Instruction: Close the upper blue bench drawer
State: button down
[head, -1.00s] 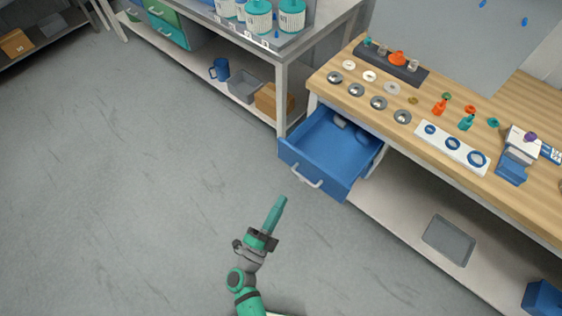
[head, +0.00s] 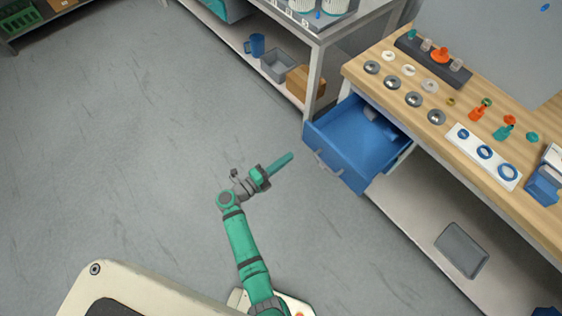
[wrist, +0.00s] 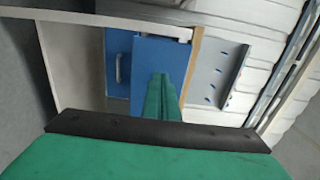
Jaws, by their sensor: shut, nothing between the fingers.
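The blue bench drawer (head: 343,166) is pulled open under the wooden bench top, with its grey handle (head: 328,163) on the front panel facing my arm. The fingertips cover part of the drawer there.
The wooden bench (head: 400,85) carries metal discs, small bottles and a white strip with blue rings (head: 483,152). A grey tray (head: 461,250) lies on the lower shelf. A grey bench (head: 318,60) stands at the upper middle. The floor left of the drawer is clear.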

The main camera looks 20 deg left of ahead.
aim_at(312, 140)
jog(key=x, duration=0.9)
jog(key=shift+w+d, duration=0.1)
jog(key=shift+w, duration=0.1)
